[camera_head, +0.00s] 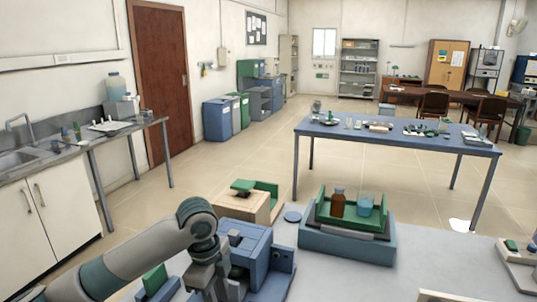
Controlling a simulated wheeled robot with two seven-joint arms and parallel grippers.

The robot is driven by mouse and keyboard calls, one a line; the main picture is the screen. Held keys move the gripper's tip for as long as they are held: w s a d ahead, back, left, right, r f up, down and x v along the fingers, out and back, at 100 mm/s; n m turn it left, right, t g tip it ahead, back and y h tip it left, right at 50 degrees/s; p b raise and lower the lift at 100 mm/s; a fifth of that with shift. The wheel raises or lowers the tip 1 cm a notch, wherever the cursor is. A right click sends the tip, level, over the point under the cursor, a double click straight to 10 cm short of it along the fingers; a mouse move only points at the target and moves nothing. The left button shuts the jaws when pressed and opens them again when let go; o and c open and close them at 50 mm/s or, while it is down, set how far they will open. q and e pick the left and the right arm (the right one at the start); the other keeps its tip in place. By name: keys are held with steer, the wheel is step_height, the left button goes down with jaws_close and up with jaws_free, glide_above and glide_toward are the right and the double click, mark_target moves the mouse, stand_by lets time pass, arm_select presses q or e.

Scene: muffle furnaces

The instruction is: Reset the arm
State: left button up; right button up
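My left arm comes in from the lower left and bends down at the wrist. My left gripper (210,283) hangs at the bottom of the view, in front of or beside a blue box-like device (262,252) on the near grey table. Its fingertips are not clear, so I cannot tell whether it is open or holds anything. My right arm and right gripper are not in view.
A blue tray (345,246) with a green rack, brown bottle (337,203) and teal beaker (365,205) stands right of the device. A wooden block (240,206) sits behind it. A blue table (400,138) stands farther back.

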arm_select(q)
steer(key=s+d+f+n+t+h, duration=0.1)
steer(key=s+d+f+n+h, duration=0.2)
steer(key=s+f, duration=0.4)
steer(key=s+d+f+n+t+h, duration=0.1)
steer(key=s+d+f+n, duration=0.25)
steer(key=s+f, duration=0.35)
steer(key=s+a+f+n+t+y, duration=0.1)
steer(key=s+a+f+n+y, duration=0.1)
steer(key=s+a+f+n, duration=0.5)
steer(key=s+a+f+n+y, duration=0.1)
steer(key=s+a+n+y, duration=0.2)
steer(key=s+a+n, duration=0.55)
steer(key=s+a+f+m, duration=0.1)
steer(key=s+f+m, duration=0.1)
steer(key=f, duration=1.2)
steer(key=s+a+f+m, duration=0.1)
steer(key=s+f, duration=0.1)
steer(key=f, duration=1.3)
steer(key=s+a+f+g+b, duration=0.1)
steer(key=s+a+f+g, duration=0.1)
steer(key=s+f, duration=1.6)
steer(key=shift+s+a+f, duration=0.2)
steer(key=shift+s+a, duration=0.1)
steer(key=shift+a, duration=0.15)
